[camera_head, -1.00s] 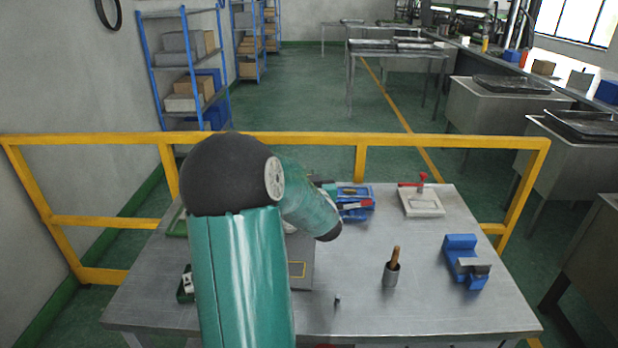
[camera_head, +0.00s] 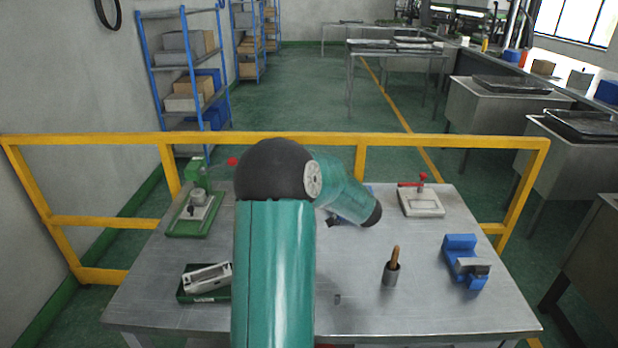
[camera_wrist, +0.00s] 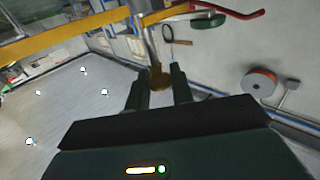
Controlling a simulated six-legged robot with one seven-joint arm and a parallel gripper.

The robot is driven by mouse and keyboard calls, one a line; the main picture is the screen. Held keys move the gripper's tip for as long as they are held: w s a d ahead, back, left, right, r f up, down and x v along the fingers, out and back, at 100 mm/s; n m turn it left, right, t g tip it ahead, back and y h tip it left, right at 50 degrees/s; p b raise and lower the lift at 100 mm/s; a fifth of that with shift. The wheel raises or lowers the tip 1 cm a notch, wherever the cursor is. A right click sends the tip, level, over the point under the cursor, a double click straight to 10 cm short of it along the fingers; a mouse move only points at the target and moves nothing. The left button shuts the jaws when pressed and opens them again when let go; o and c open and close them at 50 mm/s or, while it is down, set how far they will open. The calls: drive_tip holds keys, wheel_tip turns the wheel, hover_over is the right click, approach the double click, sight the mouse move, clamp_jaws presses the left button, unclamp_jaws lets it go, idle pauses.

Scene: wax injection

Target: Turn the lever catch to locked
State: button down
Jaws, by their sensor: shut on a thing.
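In the wrist view, my gripper (camera_wrist: 161,88) has its two dark fingers on either side of a brass-coloured knob (camera_wrist: 158,78), shut on it. A grey metal rod (camera_wrist: 147,40) runs up from the knob. I cannot tell for sure that this is the lever catch's handle. A curved red handle (camera_wrist: 232,14) shows at upper right in that view. In the head view, my arm covers the middle of the bench and I cannot make out the fingers. A small red piece (camera_head: 232,161) shows left of my arm. A pale block with a red lever (camera_head: 421,203) stands at the back right.
On the metal bench (camera_head: 420,310) are a green fixture (camera_head: 197,205), a tray with a grey part (camera_head: 205,281), a grey cup with a wooden handle (camera_head: 391,272) and a blue vise-like fixture (camera_head: 465,264). A yellow rail (camera_head: 440,141) runs behind.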

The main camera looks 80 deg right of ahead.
drive_tip(key=shift+r, duration=0.15)
drive_tip(key=c, duration=1.3)
unclamp_jaws()
drive_tip(key=shift+w, duration=0.1)
drive_tip(key=shift+s+a, duration=0.3)
drive_tip(key=shift+s, duration=0.3)
drive_tip(key=v, duration=1.2)
drive_tip(key=shift+s+a, duration=0.15)
drive_tip(key=shift+s, duration=0.1)
